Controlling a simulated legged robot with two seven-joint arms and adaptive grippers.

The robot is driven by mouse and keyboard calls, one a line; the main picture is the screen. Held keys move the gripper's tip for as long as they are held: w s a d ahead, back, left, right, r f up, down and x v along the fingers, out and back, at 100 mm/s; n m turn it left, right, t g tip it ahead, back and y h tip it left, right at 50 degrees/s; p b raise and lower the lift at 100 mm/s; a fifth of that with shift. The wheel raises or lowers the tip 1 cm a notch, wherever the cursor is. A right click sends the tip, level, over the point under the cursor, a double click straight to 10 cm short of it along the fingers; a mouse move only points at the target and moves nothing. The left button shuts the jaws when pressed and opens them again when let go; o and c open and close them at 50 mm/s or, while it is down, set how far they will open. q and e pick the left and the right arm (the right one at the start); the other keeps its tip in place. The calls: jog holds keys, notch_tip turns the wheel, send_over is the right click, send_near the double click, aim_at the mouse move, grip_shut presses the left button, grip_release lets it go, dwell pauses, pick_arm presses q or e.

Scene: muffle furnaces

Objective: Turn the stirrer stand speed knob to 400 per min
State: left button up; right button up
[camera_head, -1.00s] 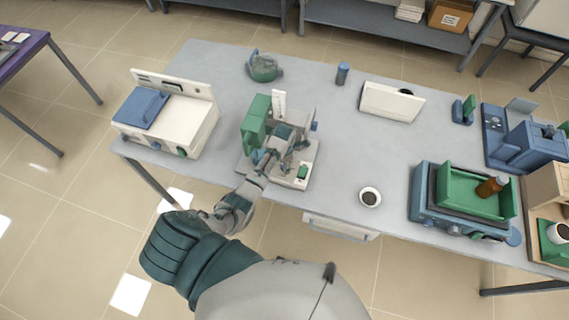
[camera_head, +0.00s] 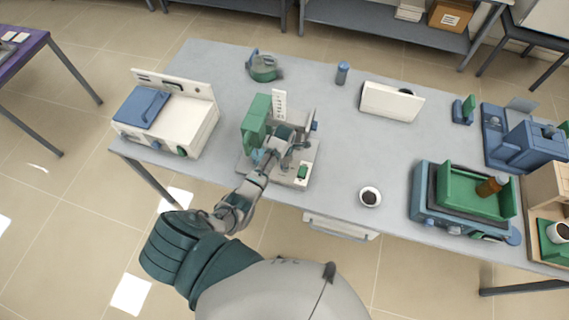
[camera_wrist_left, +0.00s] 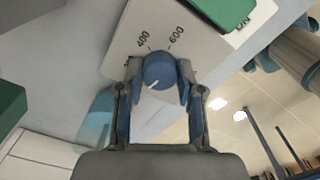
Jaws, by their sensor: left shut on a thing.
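The stirrer stand (camera_head: 310,157) is on the grey table, with a green block and a pale base; my left arm covers part of it in the head view. In the left wrist view, the blue speed knob (camera_wrist_left: 158,72) sits on a white dial panel (camera_wrist_left: 128,40). Its white mark points to the lower left of the picture. The printed 400 and 600 show above the knob; other numbers are partly hidden by the fingers. My left gripper (camera_wrist_left: 158,88) is shut on the knob, one finger on each side. My right gripper is not in view.
A white device with a blue lid (camera_head: 165,130) stands left of the stand. A cup (camera_head: 370,196) stands to the right, and a blue shaker with a green tray (camera_head: 462,192) is farther right. The tabletop between stand and shaker is mostly clear.

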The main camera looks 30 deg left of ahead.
pick_arm(q)
jog(key=m, duration=0.5)
jog(key=shift+w+r+m, duration=0.1)
jog(key=shift+m, duration=0.2)
jog(key=m, duration=1)
jog(key=shift+a+m, duration=0.1)
jog(key=shift+m, duration=0.3)
jog(key=shift+w+m, duration=0.1)
jog(key=shift+m, duration=2.2)
jog(key=shift+r, duration=0.1)
jog(key=o, duration=1.1)
jog(key=shift+o, duration=0.3)
